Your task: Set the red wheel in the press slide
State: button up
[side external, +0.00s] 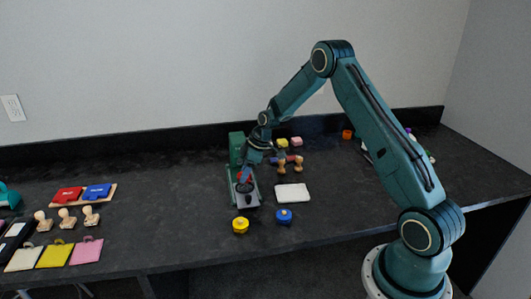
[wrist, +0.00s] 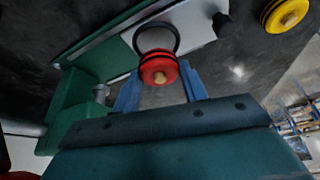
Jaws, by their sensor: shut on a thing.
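The red wheel (wrist: 158,64) with a pale wooden hub is between the two blue fingertips of my gripper (wrist: 161,84) in the wrist view. My gripper is shut on it. In the side view the red wheel (side external: 243,176) shows small beneath my gripper (side external: 249,168). The press slide (wrist: 196,22) is a light grey plate with a black ring (wrist: 157,33) on it. The wheel overlaps the near edge of the ring in the wrist view; whether it touches the slide is unclear. The slide (side external: 247,198) extends forward from the green press (side external: 236,147).
A yellow wheel (side external: 240,225) and a blue wheel (side external: 284,215) lie in front of the slide. A white pad (side external: 292,192) and wooden stamps (side external: 290,166) are at its right. More stamps (side external: 67,218) and coloured cards stand far left. The table between is clear.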

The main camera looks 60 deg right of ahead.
jog(key=shift+f, duration=1)
jog(key=shift+f, duration=0.55)
dwell(0.9)
jog(key=o, duration=0.7)
jog(key=v, duration=1.1)
dwell(0.8)
dwell(0.4)
